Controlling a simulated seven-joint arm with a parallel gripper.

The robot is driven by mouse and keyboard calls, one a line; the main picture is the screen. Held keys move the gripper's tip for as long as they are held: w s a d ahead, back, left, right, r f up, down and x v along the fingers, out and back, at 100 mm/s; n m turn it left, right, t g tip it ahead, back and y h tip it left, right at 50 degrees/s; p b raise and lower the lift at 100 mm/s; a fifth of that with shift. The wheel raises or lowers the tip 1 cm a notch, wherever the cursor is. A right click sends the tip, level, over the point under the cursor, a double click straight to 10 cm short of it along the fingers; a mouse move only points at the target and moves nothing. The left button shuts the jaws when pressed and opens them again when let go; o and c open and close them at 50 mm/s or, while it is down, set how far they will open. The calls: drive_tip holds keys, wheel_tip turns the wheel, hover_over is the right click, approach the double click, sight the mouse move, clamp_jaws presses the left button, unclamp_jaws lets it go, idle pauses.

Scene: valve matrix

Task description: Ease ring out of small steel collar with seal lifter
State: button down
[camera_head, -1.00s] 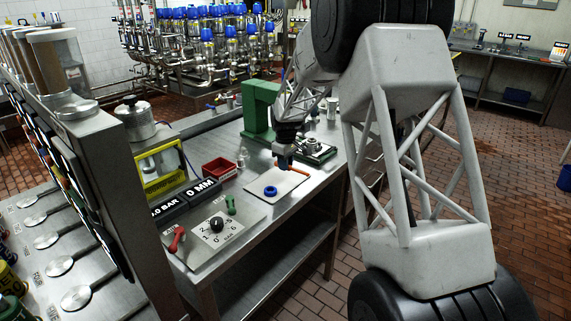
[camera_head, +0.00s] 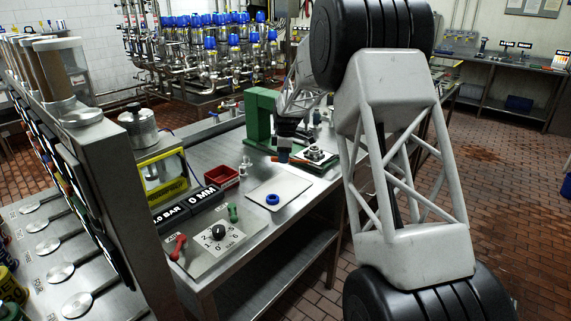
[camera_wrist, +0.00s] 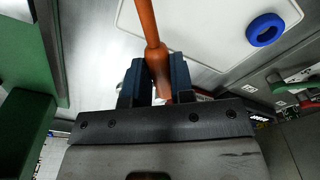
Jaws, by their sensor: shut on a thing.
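My gripper (camera_head: 284,157) is shut on an orange rod-like tool, likely the seal lifter (camera_wrist: 149,25). In the wrist view the fingers (camera_wrist: 157,78) clasp its thicker part, and the shaft runs up out of the picture, so its tip is hidden. A blue ring (camera_head: 272,199) lies flat on a white plate (camera_head: 292,186), apart from my gripper; it also shows in the wrist view (camera_wrist: 265,29). A small steel part, perhaps the collar (camera_head: 315,153), sits on a dark-framed base right of my gripper. I cannot tell whether a ring is in it.
A green press-like stand (camera_head: 259,118) rises just behind and left of my gripper. A red bin (camera_head: 221,178), a yellow-framed box (camera_head: 163,175) and a dial panel (camera_head: 217,233) stand on the bench to the left. The white plate is clear around the ring.

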drive_tip(key=w+a+r+n, duration=0.1)
drive_tip(key=w+r+n, duration=0.2)
drive_tip(key=w+n, duration=0.2)
drive_tip(key=shift+w+n+g+y, duration=0.35)
drive_tip(key=shift+n+g+y, duration=0.05)
drive_tip(key=shift+n, duration=0.5)
drive_tip(key=shift+f, duration=0.25)
drive_tip(key=shift+w+d+f, duration=0.15)
drive_tip(key=shift+d+f, duration=0.15)
drive_tip(key=shift+f, duration=0.45)
drive_tip(key=shift+w+d+f, duration=0.1)
drive_tip(key=shift+d+f, duration=0.15)
drive_tip(key=shift+f, duration=0.45)
drive_tip(key=shift+w+d+f, duration=0.15)
drive_tip(key=shift+d+f, duration=0.15)
drive_tip(key=shift+f, duration=0.45)
drive_tip(key=shift+w+d+f, duration=0.1)
drive_tip(key=shift+d, duration=0.1)
drive_tip(key=shift+w+d, duration=0.5)
drive_tip(key=shift+d, duration=0.35)
drive_tip(key=shift+w+d, duration=0.35)
drive_tip(key=shift+d, duration=0.35)
idle(2.0)
drive_tip(key=shift+s+a, duration=0.1)
drive_tip(key=shift+a, duration=0.1)
